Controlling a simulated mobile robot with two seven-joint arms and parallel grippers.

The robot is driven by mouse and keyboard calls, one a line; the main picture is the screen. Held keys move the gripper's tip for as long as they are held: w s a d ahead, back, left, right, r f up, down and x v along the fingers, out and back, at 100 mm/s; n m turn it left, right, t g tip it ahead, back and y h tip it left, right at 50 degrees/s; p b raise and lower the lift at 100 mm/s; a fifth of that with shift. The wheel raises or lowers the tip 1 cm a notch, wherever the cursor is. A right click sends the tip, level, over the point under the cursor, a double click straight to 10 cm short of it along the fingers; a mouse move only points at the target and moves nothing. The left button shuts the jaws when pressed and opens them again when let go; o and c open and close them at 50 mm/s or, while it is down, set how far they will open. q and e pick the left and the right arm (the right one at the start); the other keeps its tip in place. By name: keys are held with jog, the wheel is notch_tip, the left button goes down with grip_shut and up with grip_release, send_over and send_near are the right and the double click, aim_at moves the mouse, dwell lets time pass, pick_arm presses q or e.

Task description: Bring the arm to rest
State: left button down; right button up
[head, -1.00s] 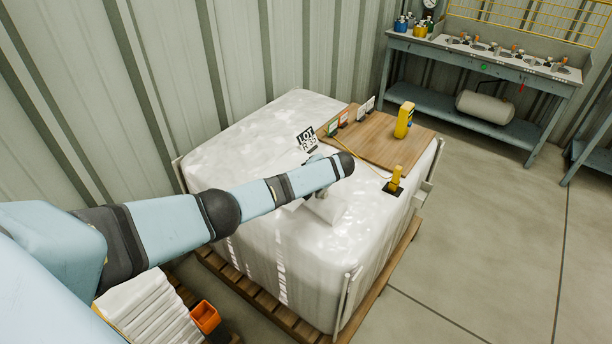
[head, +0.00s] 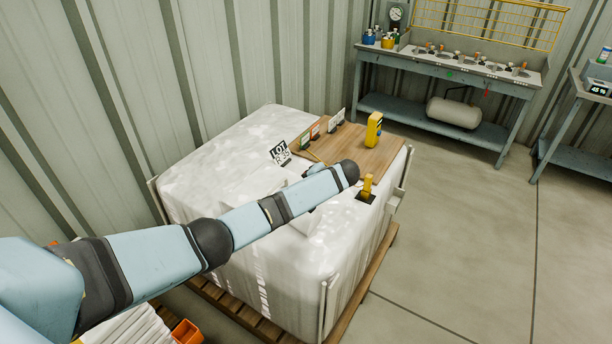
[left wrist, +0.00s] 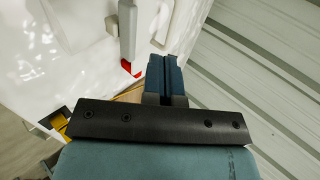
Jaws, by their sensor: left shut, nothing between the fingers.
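My left arm (head: 265,212) reaches in from the left over the white bulk bag (head: 215,165) in the head view. Its far end is above the bag, close to the yellow-handled tool. The arm mostly hides my left gripper there. In the left wrist view my left gripper (left wrist: 165,72) has its two dark blue fingers together, with nothing between them. The white bag surface (left wrist: 40,50) shows beyond them. A grey bar with a red tip (left wrist: 128,35) is left of the fingers; I cannot tell whether they touch. My right gripper is in neither view.
A wooden board (head: 365,150) on the bag carries a yellow device (head: 374,129) and small cards. A LOT sign (head: 281,153) stands on the bag. The yellow-handled tool (head: 367,186) is near the bag's edge. An orange bin (head: 187,333) is below. Floor (head: 460,240) at right is clear.

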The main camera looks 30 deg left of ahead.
pick_arm(q)
jog(key=s+d+f+m+t+h, duration=0.1)
jog(key=s+d+f, duration=0.2)
jog(key=f, duration=0.1)
jog(key=s+d+f+m+t+h, duration=0.1)
jog(key=s+d+f+h, duration=0.1)
jog(key=s+d+f, duration=0.1)
jog(key=s+d+f+h, duration=0.2)
jog(key=s+d+f, duration=0.1)
jog(key=f, duration=0.3)
jog(key=shift+s+d+f+m+t, duration=0.1)
jog(key=shift+s+f+m+t, duration=0.3)
jog(key=shift+s, duration=0.25)
jog(key=s+d+f+t+h+p, duration=0.1)
jog(key=s+d+t+h, duration=0.2)
jog(key=s, duration=0.7)
jog(key=s+d+f+t+h, duration=0.15)
jog(key=s+d+h, duration=0.3)
jog(key=s, duration=0.65)
jog(key=s+a+r+t, duration=0.2)
jog(key=s+r+t, duration=0.1)
jog(key=s+r, duration=0.4)
jog(key=s, duration=0.2)
jog(key=shift+s+r+n, duration=0.3)
jog(key=shift+r+n, duration=0.1)
jog(key=shift+w+h, duration=0.1)
jog(key=shift+h, duration=0.15)
